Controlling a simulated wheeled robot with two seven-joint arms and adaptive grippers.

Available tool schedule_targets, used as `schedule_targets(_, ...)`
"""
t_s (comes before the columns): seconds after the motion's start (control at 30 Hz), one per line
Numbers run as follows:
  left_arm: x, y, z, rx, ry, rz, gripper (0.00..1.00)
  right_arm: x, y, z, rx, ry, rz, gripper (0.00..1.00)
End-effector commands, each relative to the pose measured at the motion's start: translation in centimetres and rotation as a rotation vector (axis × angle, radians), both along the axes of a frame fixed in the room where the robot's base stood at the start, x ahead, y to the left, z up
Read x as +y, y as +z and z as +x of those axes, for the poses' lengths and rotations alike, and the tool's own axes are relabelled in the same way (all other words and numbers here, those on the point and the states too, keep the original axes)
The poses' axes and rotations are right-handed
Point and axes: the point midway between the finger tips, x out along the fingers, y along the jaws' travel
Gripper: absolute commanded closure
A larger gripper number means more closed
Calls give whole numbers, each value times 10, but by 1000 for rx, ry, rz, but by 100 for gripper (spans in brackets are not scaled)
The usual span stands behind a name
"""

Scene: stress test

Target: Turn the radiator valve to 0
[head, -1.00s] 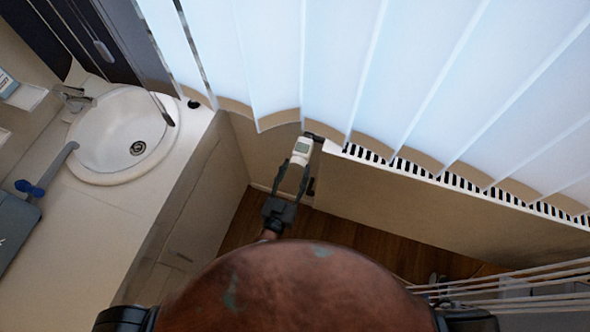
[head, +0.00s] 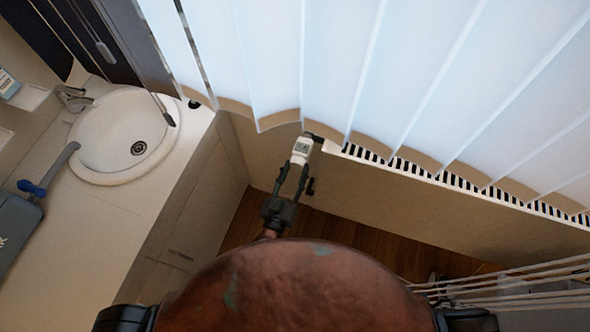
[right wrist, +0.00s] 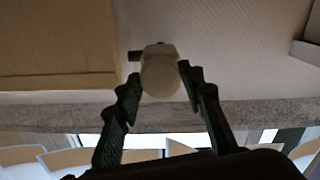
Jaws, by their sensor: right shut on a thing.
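The radiator valve (head: 301,148) is a white head with a small greenish display, at the left end of the radiator in the head view. In the right wrist view the valve (right wrist: 160,78) shows as a pale rounded knob end-on. My right gripper (head: 295,169) reaches up to it from below, its two dark fingers on either side of the valve's near end, shut on it. The digits on the display are too small to read. My left gripper is in neither view.
The radiator (head: 430,195) runs right from the valve, with white vertical blinds (head: 400,70) hanging over it. A counter with a round white sink (head: 105,150) stands at left. A white wire rack (head: 530,290) is at lower right. Some wooden floor is bare.

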Motion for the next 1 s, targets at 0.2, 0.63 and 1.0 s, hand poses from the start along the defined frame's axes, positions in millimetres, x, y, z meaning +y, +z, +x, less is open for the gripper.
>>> schedule_targets(0.2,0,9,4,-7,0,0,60,1,3,0,62,2,-191,88)
schedule_targets(0.63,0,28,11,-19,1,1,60,0,4,0,186,3,-583,88)
schedule_targets(1.0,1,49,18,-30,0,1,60,-1,5,0,296,2,-918,88)
